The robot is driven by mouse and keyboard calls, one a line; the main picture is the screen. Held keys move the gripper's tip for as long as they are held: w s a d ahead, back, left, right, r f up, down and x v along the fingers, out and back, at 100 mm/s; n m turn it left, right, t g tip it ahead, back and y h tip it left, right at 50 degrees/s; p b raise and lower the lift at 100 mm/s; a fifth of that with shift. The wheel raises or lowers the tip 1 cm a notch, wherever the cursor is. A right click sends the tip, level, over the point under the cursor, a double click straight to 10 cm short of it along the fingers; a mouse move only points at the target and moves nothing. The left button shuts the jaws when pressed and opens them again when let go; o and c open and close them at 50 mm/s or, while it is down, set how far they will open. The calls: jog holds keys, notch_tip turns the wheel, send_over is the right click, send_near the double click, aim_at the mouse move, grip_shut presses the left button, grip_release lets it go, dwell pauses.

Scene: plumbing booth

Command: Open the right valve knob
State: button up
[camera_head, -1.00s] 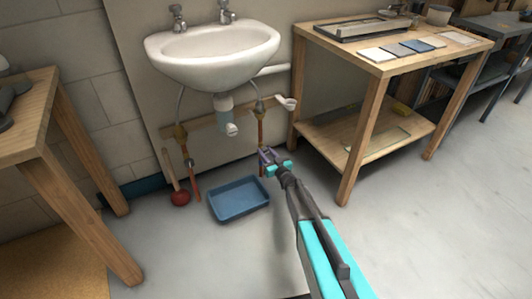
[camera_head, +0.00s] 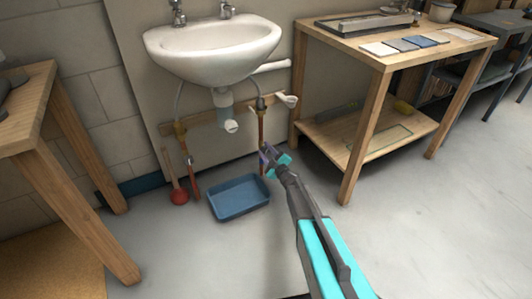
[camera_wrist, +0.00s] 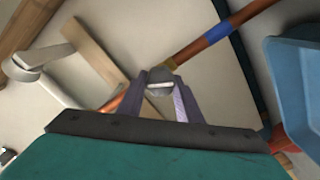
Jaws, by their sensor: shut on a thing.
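The right valve knob (camera_wrist: 160,88) is a small grey-white piece on the right copper pipe. In the wrist view it sits between the two purple fingers of my gripper (camera_wrist: 161,96), which is shut on it. The copper pipe (camera_wrist: 216,34) with a blue band runs diagonally past it. In the head view my gripper (camera_head: 268,156) reaches the right pipe (camera_head: 261,128) below the sink, and its fingers hide most of the knob. The left pipe (camera_head: 188,162) stands apart, to the left of my gripper.
A blue tray (camera_head: 240,212) lies on the floor below the pipes, and a red plunger (camera_head: 179,196) stands left of it. The white sink (camera_head: 212,65) hangs above. A wooden bench (camera_head: 378,118) stands right and another wooden table (camera_head: 85,225) left.

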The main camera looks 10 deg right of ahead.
jog(key=n+b, duration=0.2)
jog(key=n, duration=0.3)
jog(key=shift+f+b, duration=0.15)
jog(key=shift+b, duration=0.15)
jog(key=shift+d, duration=0.1)
jog(key=o, duration=1.1)
jog(key=shift+c, duration=0.2)
jog(key=shift+s, duration=0.1)
jog(key=p+v, duration=0.4)
jog(key=v, duration=0.9)
jog(key=shift+s+p, duration=0.3)
jog(key=shift+p, duration=0.05)
